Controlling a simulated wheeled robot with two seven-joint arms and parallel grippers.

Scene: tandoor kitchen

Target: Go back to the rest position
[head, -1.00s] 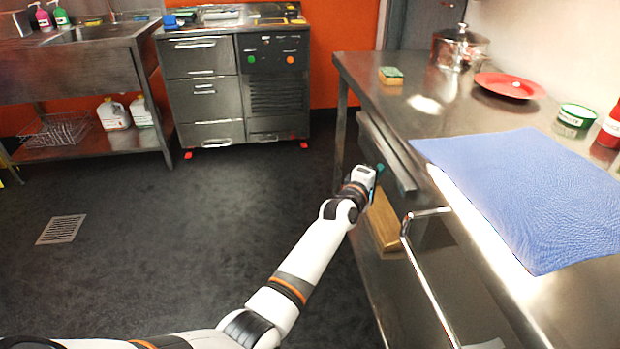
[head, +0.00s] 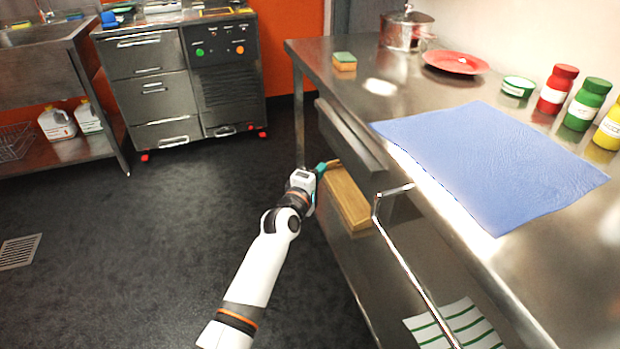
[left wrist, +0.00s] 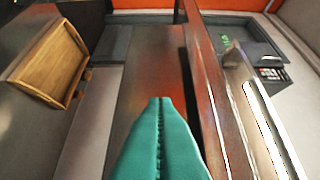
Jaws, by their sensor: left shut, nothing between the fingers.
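My left gripper (head: 323,168) is at the front side of the steel counter (head: 330,75), below its top edge and close to a drawer front (head: 348,135). Its teal fingers are pressed together in the left wrist view (left wrist: 160,135), with nothing between them. A wooden board or box (head: 348,195) is just below and to the right of it in the head view. It also shows at the upper left of the left wrist view (left wrist: 50,55). My left arm reaches in from the bottom left of the head view. My right gripper is in neither current view.
A blue mat (head: 490,160) lies on the counter, with a sponge (head: 344,62), a red plate (head: 455,62), a pot (head: 405,30) and several jars behind. A metal rail (head: 415,270) juts from the counter front.

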